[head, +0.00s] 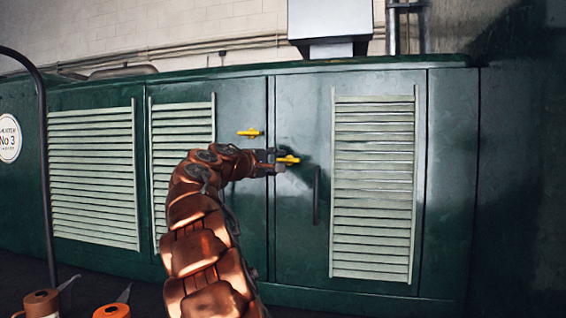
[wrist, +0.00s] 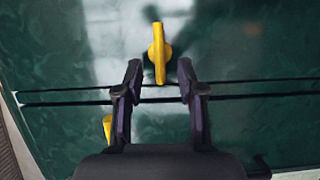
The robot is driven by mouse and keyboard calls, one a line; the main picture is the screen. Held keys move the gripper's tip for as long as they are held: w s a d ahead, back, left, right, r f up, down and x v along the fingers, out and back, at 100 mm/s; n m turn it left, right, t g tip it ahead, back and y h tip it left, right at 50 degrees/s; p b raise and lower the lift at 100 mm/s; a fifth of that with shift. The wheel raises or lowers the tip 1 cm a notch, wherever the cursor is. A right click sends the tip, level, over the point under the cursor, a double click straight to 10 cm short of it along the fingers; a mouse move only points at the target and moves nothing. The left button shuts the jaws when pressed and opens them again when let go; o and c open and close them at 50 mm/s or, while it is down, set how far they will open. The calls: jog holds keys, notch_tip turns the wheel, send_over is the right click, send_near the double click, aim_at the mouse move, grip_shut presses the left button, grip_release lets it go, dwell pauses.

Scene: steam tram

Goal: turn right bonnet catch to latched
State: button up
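The right bonnet catch (head: 289,160) is a small yellow lever on the right green door, just right of the door seam. It lies about level. In the wrist view the catch (wrist: 158,50) stands across the line of the seam, its near end reaching toward it. My gripper (head: 275,162) is at the catch in the head view and hides part of it. In the wrist view my gripper (wrist: 159,72) is open, with the catch's near end between the two fingertips and a gap on each side.
A second yellow catch (head: 250,132) sits on the left door, partly hidden in the wrist view (wrist: 107,127). A dark upright handle (head: 316,195) is right of my gripper. Pale louvres (head: 373,190) flank the doors. Orange-brown cans (head: 42,303) stand at lower left.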

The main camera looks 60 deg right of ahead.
jog(key=a, duration=0.8)
jog(key=shift+w+a, duration=0.15)
dwell(0.4)
jog(key=s+a+f+t+y+p, duration=0.1)
jog(key=s+a+f+y+p, duration=0.35)
jog(key=a+f, duration=0.7)
jog(key=s+a+f+y+p, duration=0.1)
jog(key=s+a+f+y, duration=0.7)
jog(key=f, duration=0.6)
jog(key=s+a+f+y+p, duration=0.1)
jog(key=s+a+f, duration=0.3)
jog(key=a, duration=0.4)
jog(key=s+a+f+g+y+p, duration=0.1)
jog(key=s+a+f, duration=0.3)
jog(key=a, duration=0.4)
jog(key=s+a+f+g+y+p, duration=0.1)
jog(key=s+a+f+y, duration=0.2)
jog(key=s+a+f, duration=0.2)
jog(key=s+a, duration=0.1)
jog(key=a, duration=0.2)
jog(key=shift+s+a+n, duration=0.25)
jog(key=shift+a+n, duration=0.05)
jog(key=shift+y, duration=0.25)
